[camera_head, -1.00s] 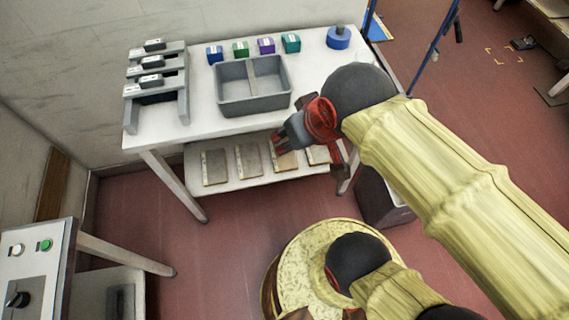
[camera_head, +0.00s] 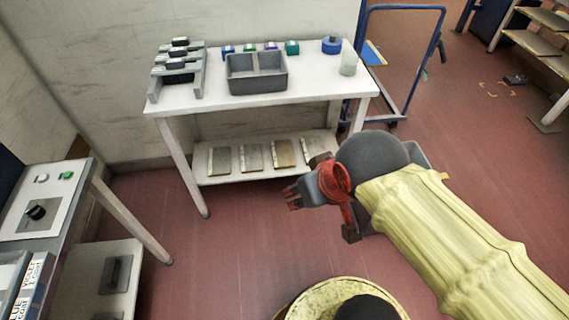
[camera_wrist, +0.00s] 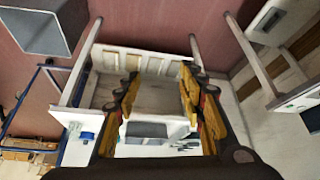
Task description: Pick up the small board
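Several flat boards lie in a row on the lower shelf (camera_head: 240,178) of the white table, among them a grey board (camera_head: 221,160), a greyish-tan board (camera_head: 251,158) and a brown board (camera_head: 283,154). Another board lies at the right, partly behind my arm. They look alike in size, so I cannot tell which is the small board. My gripper (camera_head: 293,194) is in front of and below the shelf's right half, apart from the boards. In the wrist view my gripper (camera_wrist: 159,75) is open, with nothing visible between its fingers; the boards (camera_wrist: 150,64) show beyond it.
The tabletop (camera_head: 215,98) holds a grey divided bin (camera_head: 256,85), a grey rack (camera_head: 197,84), small coloured boxes, a blue round item (camera_head: 332,45) and a translucent cup (camera_head: 348,64). A control panel (camera_head: 40,205) stands at left, a blue-framed cart (camera_head: 405,60) at right.

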